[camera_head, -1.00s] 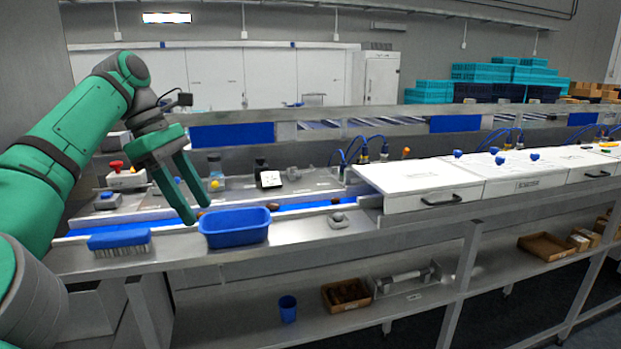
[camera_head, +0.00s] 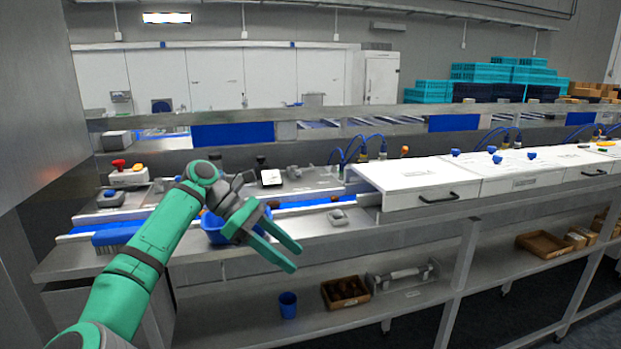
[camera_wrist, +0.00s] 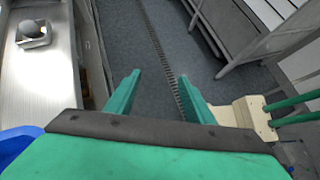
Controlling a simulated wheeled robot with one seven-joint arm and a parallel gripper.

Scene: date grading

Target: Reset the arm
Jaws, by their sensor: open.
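My gripper (camera_head: 292,257) is open and empty in the head view, in front of the bench's front edge. Its two green fingers point right and down. In the wrist view, the fingers of my gripper (camera_wrist: 160,95) are spread apart with only dark floor (camera_wrist: 150,45) between and beyond them. My green arm reaches up from the lower left and hides part of the blue tub (camera_head: 213,236) on the bench. An edge of the blue tub (camera_wrist: 15,143) also shows at the left of the wrist view.
A blue brush (camera_head: 112,236) lies on the bench (camera_head: 330,238) left of my arm. A small grey device (camera_head: 341,219) sits right of the tub. White drawer units (camera_head: 425,180) stand farther right. A blue cup (camera_head: 288,304) and a brown box (camera_head: 345,292) are on the lower shelf.

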